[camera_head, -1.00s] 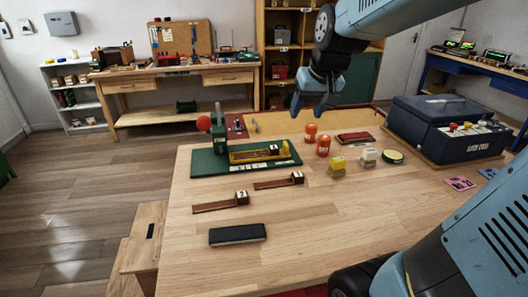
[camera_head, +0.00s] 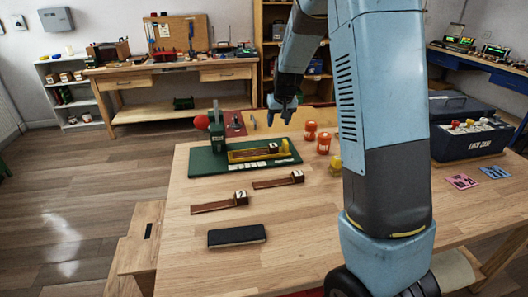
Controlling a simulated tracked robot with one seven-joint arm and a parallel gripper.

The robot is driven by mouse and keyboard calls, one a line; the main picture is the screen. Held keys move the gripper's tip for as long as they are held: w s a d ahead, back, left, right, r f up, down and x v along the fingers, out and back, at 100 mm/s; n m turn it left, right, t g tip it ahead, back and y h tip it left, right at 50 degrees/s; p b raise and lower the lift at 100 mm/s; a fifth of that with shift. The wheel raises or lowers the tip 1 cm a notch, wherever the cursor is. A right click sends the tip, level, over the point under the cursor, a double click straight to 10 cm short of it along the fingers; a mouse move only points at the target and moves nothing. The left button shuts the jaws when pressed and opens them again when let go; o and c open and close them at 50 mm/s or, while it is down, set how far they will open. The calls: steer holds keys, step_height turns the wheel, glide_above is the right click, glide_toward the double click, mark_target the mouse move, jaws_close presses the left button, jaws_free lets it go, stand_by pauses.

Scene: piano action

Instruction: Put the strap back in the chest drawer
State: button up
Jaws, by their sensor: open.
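My gripper (camera_head: 283,112) points down with its jaws open and empty, above the far edge of the wooden table (camera_head: 300,225). I cannot tell for sure which thing is the strap. Two flat brown strips, each with a small marked block at its right end, lie on the table: a near one (camera_head: 212,209) and a farther one (camera_head: 271,184). My gripper is well beyond and above both. No chest drawer can be made out for certain. A light wooden piece with a black slot (camera_head: 138,235) sits at the table's left side.
A black slab (camera_head: 237,236) lies nearest. A green base (camera_head: 207,166) with a yellow fixture (camera_head: 258,153) stands behind the strips. Orange containers (camera_head: 323,143) stand near my arm. A dark blue case (camera_head: 466,142) is at right. My arm hides the table's middle right.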

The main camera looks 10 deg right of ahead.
mark_target(273, 145)
steer(key=x, duration=1.5)
steer(key=shift+w+f, duration=0.1)
steer(key=shift+f, duration=0.05)
steer(key=c, duration=0.9)
steer(key=shift+r, duration=0.2)
